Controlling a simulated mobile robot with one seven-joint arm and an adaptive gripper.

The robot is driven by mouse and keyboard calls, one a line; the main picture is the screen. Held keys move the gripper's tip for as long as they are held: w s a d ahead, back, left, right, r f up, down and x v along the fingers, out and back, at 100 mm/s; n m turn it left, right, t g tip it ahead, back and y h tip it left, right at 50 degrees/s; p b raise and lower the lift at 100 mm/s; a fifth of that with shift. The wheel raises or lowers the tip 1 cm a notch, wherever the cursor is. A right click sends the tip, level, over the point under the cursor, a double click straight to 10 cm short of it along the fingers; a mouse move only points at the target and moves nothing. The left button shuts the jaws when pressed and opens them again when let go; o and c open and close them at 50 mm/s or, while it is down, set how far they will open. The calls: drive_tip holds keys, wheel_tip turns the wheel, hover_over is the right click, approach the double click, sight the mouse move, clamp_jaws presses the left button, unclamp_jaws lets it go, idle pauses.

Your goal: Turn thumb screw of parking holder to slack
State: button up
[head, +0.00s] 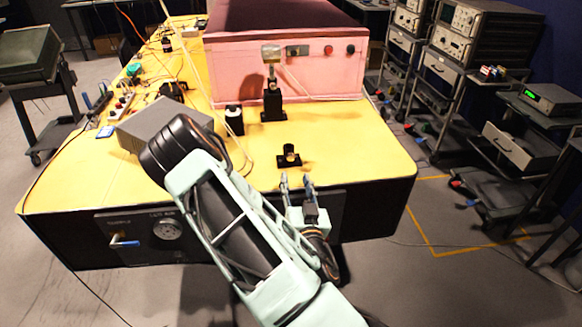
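A small black holder with a short brassy-topped post (289,155) stands on the yellow tabletop near its front edge. It may be the parking holder; its thumb screw is too small to make out. My gripper (296,182) is just in front of this holder, over the table's front edge. Its two fingers point toward the holder and are apart, with nothing seen between them. A taller black post holder (273,103) carrying a metal-coloured head (271,54) stands farther back, in front of the pink box.
The pink foam box (225,75) fills the table's back right. A grey box (150,122) and a black cylinder (234,120) stand left of the holders. Yellow tabletop (350,140) to the right is clear. Thin cables cross the table's left part.

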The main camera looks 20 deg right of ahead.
sight(291, 160)
drive_tip(key=shift+w+d+f+b, duration=0.1)
drive_tip(key=shift+w+f+b, duration=0.1)
drive_tip(key=shift+w+b, duration=0.2)
drive_tip(key=x, duration=0.4)
drive_tip(key=p+x, duration=0.1)
drive_tip(key=x, duration=0.2)
drive_tip(key=shift+r, duration=0.25)
drive_tip(key=shift+w+d+f, duration=0.1)
drive_tip(key=shift+w+d, duration=0.1)
drive_tip(key=shift+w, duration=0.35)
drive_tip(key=shift+c, duration=0.6)
clamp_jaws()
